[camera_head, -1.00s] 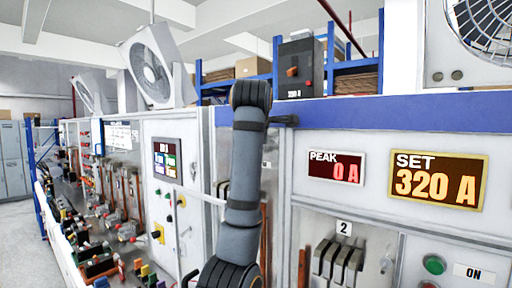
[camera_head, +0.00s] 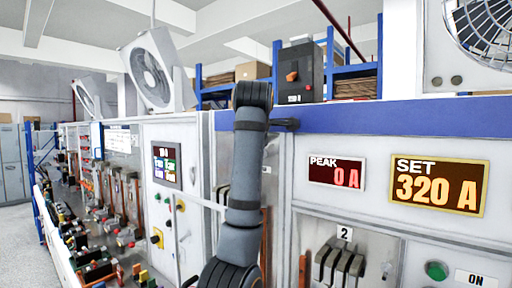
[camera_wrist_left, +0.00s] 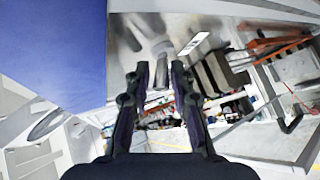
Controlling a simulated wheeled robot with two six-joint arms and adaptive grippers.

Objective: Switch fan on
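A large fan with a wire grille (camera_head: 485,32) shows at the top right, cut off by the frame edge. A white box fan (camera_head: 150,70) stands on top of the panels at the left. A green round button (camera_head: 436,270) is low at the right, beside a white ON label (camera_head: 474,279). My left arm stands upright in front of the panel, left of the button and the displays. My right gripper is not in view.
The PEAK display (camera_head: 336,174) reads 0 A and the SET display (camera_head: 438,186) reads 320 A. Breakers under label 2 (camera_head: 338,264) sit left of the button. A dark breaker box (camera_head: 300,72) stands on the panel's top. Benches with parts (camera_head: 85,250) line the left.

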